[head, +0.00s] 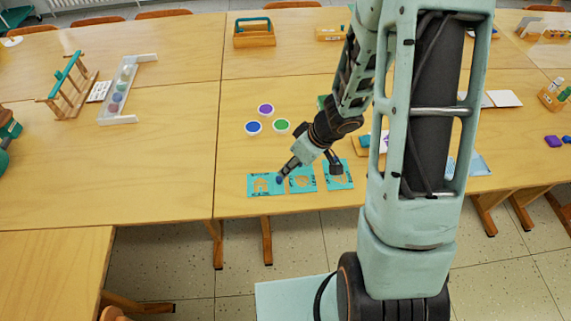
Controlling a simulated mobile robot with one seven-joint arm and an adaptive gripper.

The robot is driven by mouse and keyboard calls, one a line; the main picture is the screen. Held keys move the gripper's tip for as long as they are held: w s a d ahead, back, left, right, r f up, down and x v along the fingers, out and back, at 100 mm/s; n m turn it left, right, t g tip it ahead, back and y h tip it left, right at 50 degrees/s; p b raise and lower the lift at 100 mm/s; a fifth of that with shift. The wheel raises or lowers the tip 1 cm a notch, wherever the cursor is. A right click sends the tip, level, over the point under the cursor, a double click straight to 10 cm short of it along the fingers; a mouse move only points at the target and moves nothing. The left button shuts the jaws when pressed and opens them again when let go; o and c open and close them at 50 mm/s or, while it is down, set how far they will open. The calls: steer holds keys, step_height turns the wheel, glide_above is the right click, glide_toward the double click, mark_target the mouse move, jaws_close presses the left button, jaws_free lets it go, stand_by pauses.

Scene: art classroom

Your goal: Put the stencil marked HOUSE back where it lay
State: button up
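Three teal stencils lie in a row near the front edge of the table. The left stencil (252,186) has a cut-out that looks somewhat like a house, but its lettering is too small to read. The middle stencil (303,185) and the right stencil (343,183) have other cut-outs, partly hidden by my gripper. My gripper (308,174) is over the row with its fingers spread apart. One fingertip is by the gap between the left and middle stencils, the other over the right stencil. I see nothing held between them; contact with the stencils cannot be told.
Purple, blue and green round pots (253,127) stand behind the stencils. A wooden rack (70,82) and a pale tray of discs (118,97) are at left. A wooden caddy (254,38) stands at the back. My arm hides part of the table at right. The left-centre tabletop is clear.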

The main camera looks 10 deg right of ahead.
steer(key=shift+p+v, duration=0.6)
steer(key=shift+v, duration=1)
steer(key=shift+w, duration=0.1)
